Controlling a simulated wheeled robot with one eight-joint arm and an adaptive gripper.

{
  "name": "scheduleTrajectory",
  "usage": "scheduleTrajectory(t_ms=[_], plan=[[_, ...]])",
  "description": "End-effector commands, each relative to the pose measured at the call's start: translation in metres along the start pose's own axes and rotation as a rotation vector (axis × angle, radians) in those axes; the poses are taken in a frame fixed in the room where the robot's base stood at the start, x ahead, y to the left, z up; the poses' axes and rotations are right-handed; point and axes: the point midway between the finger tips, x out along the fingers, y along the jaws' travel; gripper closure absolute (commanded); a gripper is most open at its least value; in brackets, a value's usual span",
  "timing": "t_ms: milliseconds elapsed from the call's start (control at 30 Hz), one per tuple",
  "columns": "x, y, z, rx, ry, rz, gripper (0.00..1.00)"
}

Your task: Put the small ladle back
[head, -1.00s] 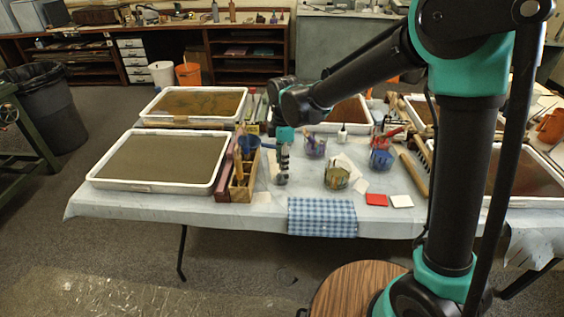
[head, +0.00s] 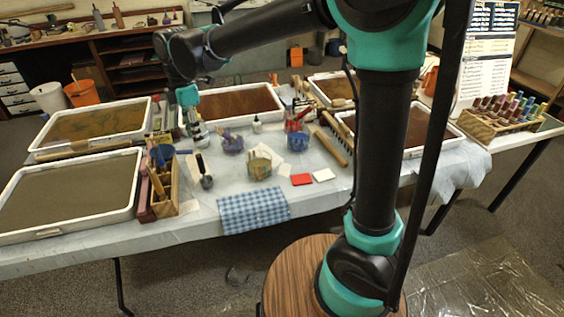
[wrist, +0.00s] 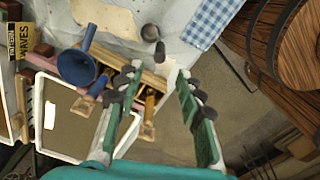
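A small dark ladle-like thing (head: 206,181) is on the pale-covered table, right of a wooden tool box (head: 168,203). In the wrist view a dark rounded thing (wrist: 150,33), apparently the same one, is beyond my fingertips. My gripper (wrist: 158,82) is open, with nothing visible between its fingers. In the head view it hangs from the arm over the table, behind the ladle-like thing, its fingers hard to make out. The wooden box (wrist: 158,80) lies below the fingers in the wrist view and holds brushes or wooden-handled tools. A blue funnel-shaped thing (wrist: 76,67) is beside it.
White-rimmed trays (head: 66,228) stand left and behind. A round wooden stool (head: 283,272) stands in front.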

Motion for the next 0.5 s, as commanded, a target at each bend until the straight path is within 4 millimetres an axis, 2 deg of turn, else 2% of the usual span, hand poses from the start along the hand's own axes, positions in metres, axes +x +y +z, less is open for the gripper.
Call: scheduleTrajectory(t_ms=[67, 167, 267, 333, 400, 467, 500], plan=[[0.002, -0.002, 0.008, 0.028, 0.001, 0.004, 0.63], [0.008, -0.009, 0.037, 0.145, 0.005, 0.025, 0.63], [0.02, -0.027, 0.087, 0.364, 0.015, 0.063, 0.63], [0.032, -0.047, 0.127, 0.559, 0.025, 0.097, 0.63], [0.044, -0.071, 0.164, 0.758, 0.038, 0.133, 0.63], [0.055, -0.094, 0.193, 0.926, 0.051, 0.164, 0.63], [0.063, -0.111, 0.21, 1.039, 0.06, 0.184, 0.63]])
